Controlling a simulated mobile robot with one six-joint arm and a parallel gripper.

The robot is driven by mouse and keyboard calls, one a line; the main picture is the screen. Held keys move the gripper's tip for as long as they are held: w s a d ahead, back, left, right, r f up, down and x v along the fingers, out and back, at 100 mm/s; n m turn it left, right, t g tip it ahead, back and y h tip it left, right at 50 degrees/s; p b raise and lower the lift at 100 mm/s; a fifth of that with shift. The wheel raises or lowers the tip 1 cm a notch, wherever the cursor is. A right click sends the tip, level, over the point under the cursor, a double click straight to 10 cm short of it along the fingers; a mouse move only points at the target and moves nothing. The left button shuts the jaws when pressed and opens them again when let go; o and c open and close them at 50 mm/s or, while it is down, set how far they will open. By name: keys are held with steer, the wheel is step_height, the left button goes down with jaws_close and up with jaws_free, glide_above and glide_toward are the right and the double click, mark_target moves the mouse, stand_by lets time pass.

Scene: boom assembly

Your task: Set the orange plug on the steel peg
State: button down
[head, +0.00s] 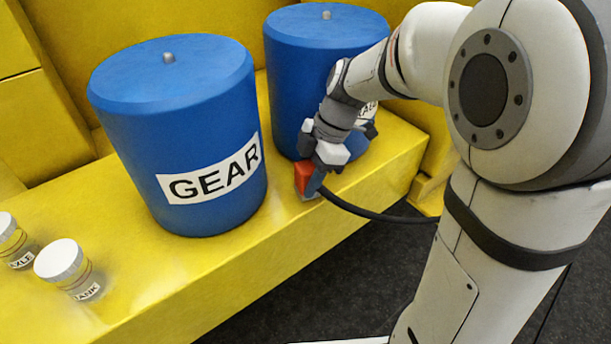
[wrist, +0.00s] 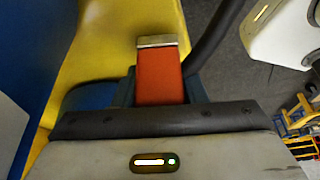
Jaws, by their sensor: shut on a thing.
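My gripper (head: 314,180) is shut on the orange plug (head: 303,177) at the front edge of the yellow ledge, in front of the right blue drum. In the wrist view, the orange plug (wrist: 158,78) stands out between dark blue jaws, with a silvery band at its far end. In the head view, its grey lower end is close to the ledge; I cannot tell whether it touches. No steel peg is clearly seen at the plug. Small grey metal studs top the left drum (head: 169,57) and the right drum (head: 326,14).
The left blue drum (head: 215,120), labelled GEAR, stands beside the right blue drum (head: 292,70) on the yellow ledge (head: 215,275). Two white-lidded jars (head: 60,260) stand at left. A black cable (head: 375,213) curves right from the gripper, over dark floor.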

steer(key=shift+f+b, duration=0.65)
steer(key=c, duration=0.8)
jaws_free()
steer(key=v, duration=0.7)
steer(key=shift+w+r, duration=0.1)
steer(key=shift+r, duration=0.15)
steer(key=shift+d, duration=0.1)
steer(key=s+d+f+m+t+h, duration=0.1)
steer(key=s+d+m, duration=0.2)
steer(key=m, duration=0.4)
steer(key=s+d+f+m+t+h+p, duration=0.1)
steer(key=s+d+m+h, duration=0.1)
steer(key=s+m, duration=0.3)
steer(key=s+d+f+m+t+h, duration=0.1)
steer(key=s+d+m, duration=0.3)
steer(key=m, duration=0.5)
steer(key=shift+s+f+m+t, duration=0.3)
steer(key=shift+s+f+t, duration=0.2)
steer(key=shift+s+f, duration=0.1)
